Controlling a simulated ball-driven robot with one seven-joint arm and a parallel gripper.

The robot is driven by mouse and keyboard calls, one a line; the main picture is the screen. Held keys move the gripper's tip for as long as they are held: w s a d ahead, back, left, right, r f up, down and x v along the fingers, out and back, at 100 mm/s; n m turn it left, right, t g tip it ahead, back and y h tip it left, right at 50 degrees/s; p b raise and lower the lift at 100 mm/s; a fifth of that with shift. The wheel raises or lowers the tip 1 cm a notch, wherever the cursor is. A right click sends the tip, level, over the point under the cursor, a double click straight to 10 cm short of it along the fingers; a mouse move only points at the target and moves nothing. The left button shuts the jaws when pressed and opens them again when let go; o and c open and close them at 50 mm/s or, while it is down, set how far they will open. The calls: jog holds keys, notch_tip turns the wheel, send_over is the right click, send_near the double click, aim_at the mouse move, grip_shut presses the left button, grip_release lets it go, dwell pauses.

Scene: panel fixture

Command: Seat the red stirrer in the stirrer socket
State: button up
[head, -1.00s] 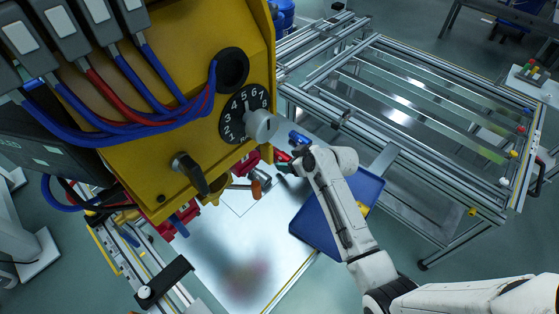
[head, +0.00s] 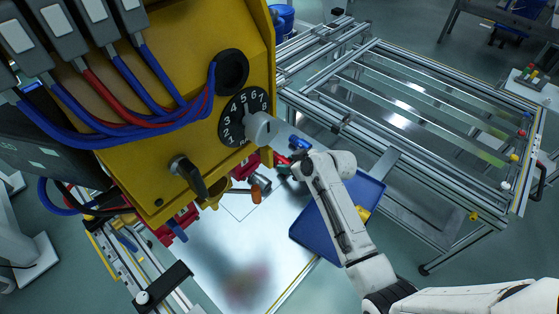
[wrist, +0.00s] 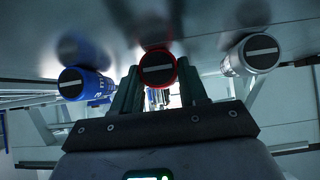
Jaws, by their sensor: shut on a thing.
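The red stirrer (wrist: 157,68) stands in the middle of the wrist view, its slotted round end facing the camera. My gripper (wrist: 160,88) has one finger on each side of it and is shut on it. In the head view a little red (head: 282,159) shows beside my gripper (head: 297,167), and the fingertips are mostly hidden. A blue cylinder (wrist: 84,82) is left of the red stirrer and a silver one (wrist: 251,55) is right of it, both apart from the fingers. I cannot make out the stirrer socket.
The yellow panel box (head: 150,165) with its number dial (head: 238,105) and grey knob (head: 262,128) overhangs the work area closely. A blue tray (head: 310,240) lies below my arm. An orange-tipped part (head: 257,193) sits left of my gripper. The white board (head: 235,265) is largely clear.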

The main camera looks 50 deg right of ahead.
jog(key=shift+c, duration=0.5)
